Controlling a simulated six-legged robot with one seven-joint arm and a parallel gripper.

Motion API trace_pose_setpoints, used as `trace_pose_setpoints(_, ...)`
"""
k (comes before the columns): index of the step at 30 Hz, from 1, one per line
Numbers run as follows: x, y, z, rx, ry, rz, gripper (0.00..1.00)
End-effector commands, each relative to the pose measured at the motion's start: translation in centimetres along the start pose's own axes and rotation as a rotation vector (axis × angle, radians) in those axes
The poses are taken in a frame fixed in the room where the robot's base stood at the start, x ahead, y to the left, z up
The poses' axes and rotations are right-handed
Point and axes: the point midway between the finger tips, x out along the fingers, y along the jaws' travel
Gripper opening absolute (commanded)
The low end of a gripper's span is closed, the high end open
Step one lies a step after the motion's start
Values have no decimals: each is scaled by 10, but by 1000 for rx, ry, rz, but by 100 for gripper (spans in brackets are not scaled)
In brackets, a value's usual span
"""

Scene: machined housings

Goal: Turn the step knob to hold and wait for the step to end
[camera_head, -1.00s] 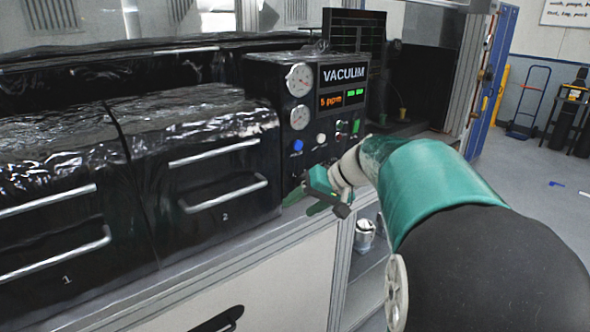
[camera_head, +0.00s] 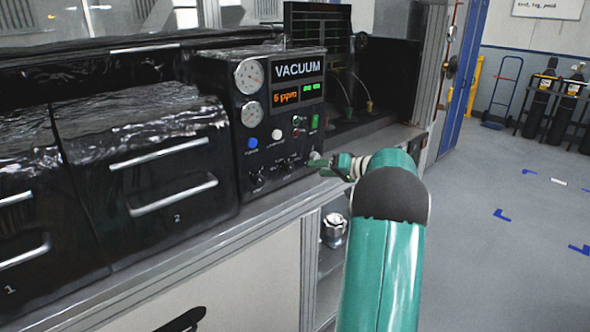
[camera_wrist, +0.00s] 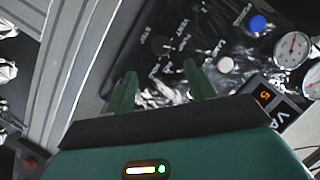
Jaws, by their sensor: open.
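The black vacuum control panel (camera_head: 240,168) stands on the bench, with several small dark knobs along its lower front. My gripper (camera_head: 324,166) is at the panel's lower right corner in the head view. In the wrist view the panel (camera_wrist: 225,30) appears turned over, and my gripper (camera_wrist: 161,66) has its two green fingers apart, with a glossy, blurred patch of panel between them. Small labels lie beyond the fingertips; one seems to read STEP. The step knob itself and its setting cannot be made out clearly. Contact with a knob cannot be told.
The panel has two dials (camera_head: 249,77), a blue button (camera_head: 252,143), a white button (camera_head: 277,134) and an orange readout (camera_head: 286,97). Black drawers (camera_head: 165,180) stand to the left. A metal canister (camera_head: 334,229) sits below the bench. Open floor (camera_head: 480,250) lies to the right.

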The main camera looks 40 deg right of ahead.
Motion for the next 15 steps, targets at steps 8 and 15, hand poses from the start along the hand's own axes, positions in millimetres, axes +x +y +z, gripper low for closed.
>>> trace_pose_setpoints(8, 58, -1, 1, 0, -4, -3, 55)
trace_pose_setpoints(15, 92, 0, 0, -2, -5, -3, 55)
